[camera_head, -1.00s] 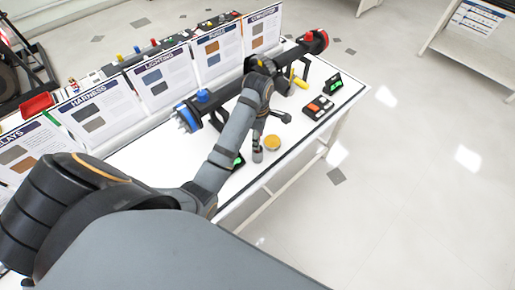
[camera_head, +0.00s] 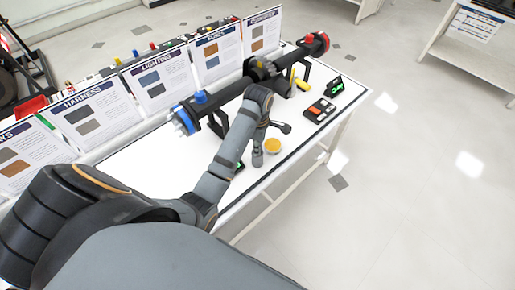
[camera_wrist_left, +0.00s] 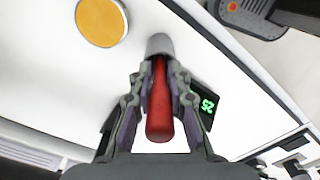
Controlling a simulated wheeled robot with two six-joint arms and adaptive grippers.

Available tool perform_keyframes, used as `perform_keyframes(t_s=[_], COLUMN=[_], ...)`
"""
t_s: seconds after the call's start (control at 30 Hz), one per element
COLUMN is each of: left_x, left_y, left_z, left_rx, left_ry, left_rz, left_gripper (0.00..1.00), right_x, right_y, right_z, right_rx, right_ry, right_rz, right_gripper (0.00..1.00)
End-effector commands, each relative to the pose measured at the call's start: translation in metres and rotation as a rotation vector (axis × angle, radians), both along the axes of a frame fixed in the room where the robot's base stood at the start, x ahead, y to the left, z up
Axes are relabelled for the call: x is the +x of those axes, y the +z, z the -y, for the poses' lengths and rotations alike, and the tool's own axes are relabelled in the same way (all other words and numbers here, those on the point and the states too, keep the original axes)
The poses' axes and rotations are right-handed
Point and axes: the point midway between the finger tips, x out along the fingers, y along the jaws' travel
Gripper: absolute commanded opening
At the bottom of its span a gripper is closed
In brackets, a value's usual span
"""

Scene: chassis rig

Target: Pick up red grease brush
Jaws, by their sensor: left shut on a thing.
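The red grease brush shows in the left wrist view as a red handle (camera_wrist_left: 159,105) with a grey cylindrical end (camera_wrist_left: 160,45). My left gripper (camera_wrist_left: 160,80) is shut on it, with one finger on each side of the red handle. In the head view my left gripper (camera_head: 259,146) points down over the white table, just left of a round tin with an orange-yellow top (camera_head: 272,146). The red handle is hidden there by the gripper. I cannot tell whether the brush touches the table. My right gripper is not in view.
A dark axle with a blue end (camera_head: 185,118) and red end (camera_head: 318,43) spans the white table (camera_head: 140,172) behind my arm. Labelled boards (camera_head: 165,78) stand along the back. A button box (camera_head: 320,109) and a green display (camera_head: 337,87) are at the right.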

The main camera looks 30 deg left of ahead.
Motion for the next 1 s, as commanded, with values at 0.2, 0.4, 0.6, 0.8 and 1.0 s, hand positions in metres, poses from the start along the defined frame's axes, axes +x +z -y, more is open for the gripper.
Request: perform_keyframes(t_s=[0.2,0.4,0.6,0.8,1.0], left_x=[0.0,0.0,0.0,0.0,0.0], left_y=[0.014,0.053,0.093,0.102,0.1], left_z=[0.0,0.0,0.0,0.0,0.0], left_rx=[0.0,0.0,0.0,0.0,0.0], left_ry=[0.0,0.0,0.0,0.0,0.0], left_rz=[0.001,0.0,0.0,-0.001,0.0], left_gripper=[0.0,0.0,0.0,0.0,0.0], right_x=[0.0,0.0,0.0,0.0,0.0], right_y=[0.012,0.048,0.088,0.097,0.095], right_z=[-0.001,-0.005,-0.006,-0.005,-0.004], right_rx=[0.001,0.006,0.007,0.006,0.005], right_ry=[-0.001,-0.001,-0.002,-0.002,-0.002], right_rz=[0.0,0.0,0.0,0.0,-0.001], right_gripper=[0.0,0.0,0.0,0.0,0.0])
